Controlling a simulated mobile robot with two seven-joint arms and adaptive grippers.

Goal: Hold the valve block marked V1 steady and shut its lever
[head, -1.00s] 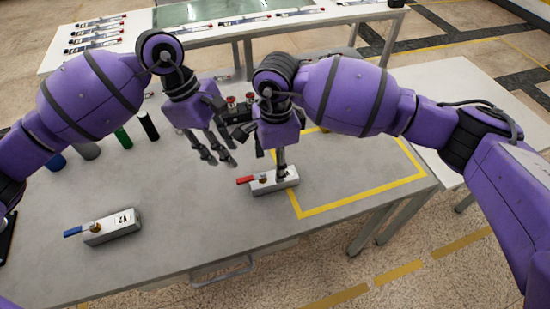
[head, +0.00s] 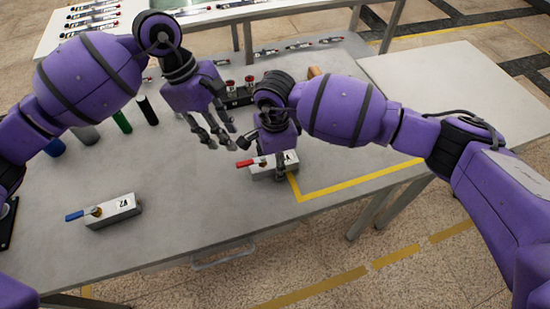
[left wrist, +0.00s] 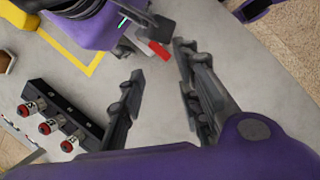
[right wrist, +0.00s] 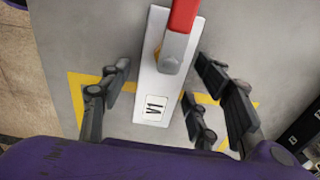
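The valve block V1 (head: 262,173) is a pale metal block on the table with a red lever (head: 243,163). The lever lies roughly along the block and points left in the head view. In the right wrist view, the V1 label shows on the block (right wrist: 152,125). My right gripper (right wrist: 157,88) is open over the block, its fingers on either side; a gap shows on the left, and contact on the right is unclear. My left gripper (head: 220,140) is open and empty, left of and behind the lever. The red lever tip (left wrist: 158,48) shows beyond its fingers in the left wrist view.
A second block, V2 (head: 120,210), with a blue lever stands at the left front. Several cylinders, including a green one (head: 121,122), stand behind it. A dark rack with red-topped parts (head: 238,97) stands behind the grippers. Yellow tape (head: 345,184) marks the table right of V1.

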